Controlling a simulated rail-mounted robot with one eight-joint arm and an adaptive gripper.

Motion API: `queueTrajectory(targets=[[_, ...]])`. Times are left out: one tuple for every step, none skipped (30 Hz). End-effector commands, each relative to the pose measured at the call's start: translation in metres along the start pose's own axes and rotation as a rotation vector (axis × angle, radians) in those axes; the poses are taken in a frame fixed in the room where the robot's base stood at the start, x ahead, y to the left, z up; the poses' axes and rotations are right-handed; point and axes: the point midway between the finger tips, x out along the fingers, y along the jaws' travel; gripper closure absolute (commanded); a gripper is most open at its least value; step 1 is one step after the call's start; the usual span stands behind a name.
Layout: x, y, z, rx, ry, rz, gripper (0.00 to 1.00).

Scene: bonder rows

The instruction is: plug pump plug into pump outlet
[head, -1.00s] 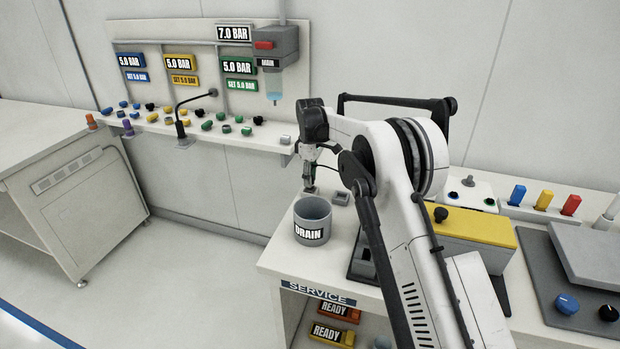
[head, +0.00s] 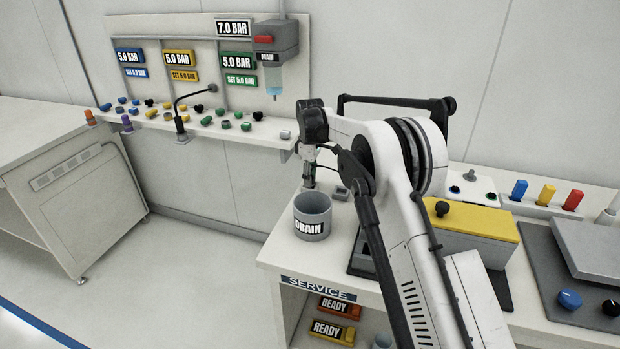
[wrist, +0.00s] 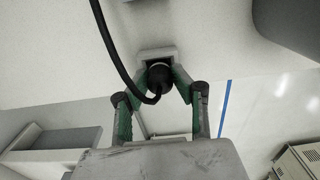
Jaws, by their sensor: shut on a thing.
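My gripper (head: 309,178) points down at the back left corner of the service bench, behind the drain cup. In the wrist view my gripper (wrist: 162,80) has its green-lined fingers shut on the black round pump plug (wrist: 159,73). A thick black cable (wrist: 108,38) runs from the plug up and out of the picture. A grey square block (wrist: 157,53), seemingly the pump outlet, shows just behind and around the plug. I cannot tell whether the plug is seated in it or only above it. In the head view the plug is mostly hidden by the fingers.
The grey drain cup (head: 313,218) stands close in front of my gripper. A small grey block (head: 341,193) sits to its right. A yellow-topped box (head: 470,222) is farther right. The wall shelf (head: 225,130) with several coloured fittings is to the left.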

Motion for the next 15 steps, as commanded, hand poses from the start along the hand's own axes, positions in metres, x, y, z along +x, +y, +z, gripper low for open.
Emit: queueTrajectory(targets=[[0.0017, 0.0000, 0.0000, 0.000, 0.000, 0.000, 1.00], [0.0010, 0.0000, 0.0000, 0.000, 0.000, 0.000, 0.72], [0.0007, 0.0000, 0.0000, 0.000, 0.000, 0.000, 0.67], [0.0007, 0.0000, 0.0000, 0.000, 0.000, 0.000, 0.63], [0.0006, 0.0000, 0.0000, 0.000, 0.000, 0.000, 0.59], [0.0006, 0.0000, 0.0000, 0.000, 0.000, 0.000, 0.54], [0.0006, 0.0000, 0.0000, 0.000, 0.000, 0.000, 0.54], [0.0006, 0.0000, 0.0000, 0.000, 0.000, 0.000, 0.54], [0.0006, 0.0000, 0.0000, 0.000, 0.000, 0.000, 0.54], [0.0006, 0.0000, 0.0000, 0.000, 0.000, 0.000, 0.54], [0.0006, 0.0000, 0.0000, 0.000, 0.000, 0.000, 0.54], [0.0007, 0.0000, 0.0000, 0.000, 0.000, 0.000, 0.54], [0.0005, 0.0000, 0.0000, 0.000, 0.000, 0.000, 0.54], [0.0000, 0.0000, 0.0000, 0.000, 0.000, 0.000, 0.54], [-0.0013, 0.0000, 0.0000, 0.000, 0.000, 0.000, 0.54]])
